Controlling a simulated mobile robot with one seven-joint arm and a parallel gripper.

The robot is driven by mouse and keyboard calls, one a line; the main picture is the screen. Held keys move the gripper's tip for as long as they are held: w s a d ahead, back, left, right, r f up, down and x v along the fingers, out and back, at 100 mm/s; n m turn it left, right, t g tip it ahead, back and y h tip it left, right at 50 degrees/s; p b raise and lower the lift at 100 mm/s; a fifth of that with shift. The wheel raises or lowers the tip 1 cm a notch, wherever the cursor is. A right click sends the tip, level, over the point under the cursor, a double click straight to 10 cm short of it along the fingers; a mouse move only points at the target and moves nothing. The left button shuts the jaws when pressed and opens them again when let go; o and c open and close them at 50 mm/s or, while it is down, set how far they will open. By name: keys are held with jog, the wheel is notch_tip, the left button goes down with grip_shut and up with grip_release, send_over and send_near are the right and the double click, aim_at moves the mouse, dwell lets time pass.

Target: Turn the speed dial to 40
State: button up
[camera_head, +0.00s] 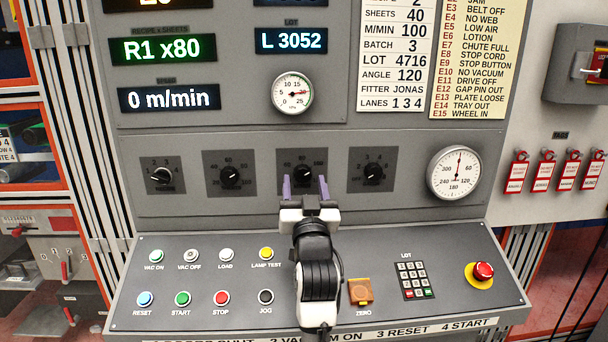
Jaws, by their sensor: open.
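A row of black dials sits on the grey panel, their captions too small to read, so I cannot tell for sure which is the speed dial. The second dial (231,175) has 40, 60 and 80 on its scale. The third dial (304,174) has larger numbers and shows between my fingers. My gripper (305,189) is open, its two purple fingers pointing up at the third dial, one on each side of it. I cannot tell whether they touch it. The speed display (169,98) reads 0 m/min.
Dials also stand at far left (160,176) and right (373,175). A white round gauge (453,173) is further right. Below, the sloping desk has coloured buttons (183,298), an orange ZERO switch (360,291), a keypad (412,279) and a red stop button (483,272).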

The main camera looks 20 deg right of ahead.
jog(key=shift+w+d+r, duration=0.15)
jog(key=shift+w+r, duration=0.1)
jog(key=shift+w, duration=0.4)
jog(key=c, duration=1)
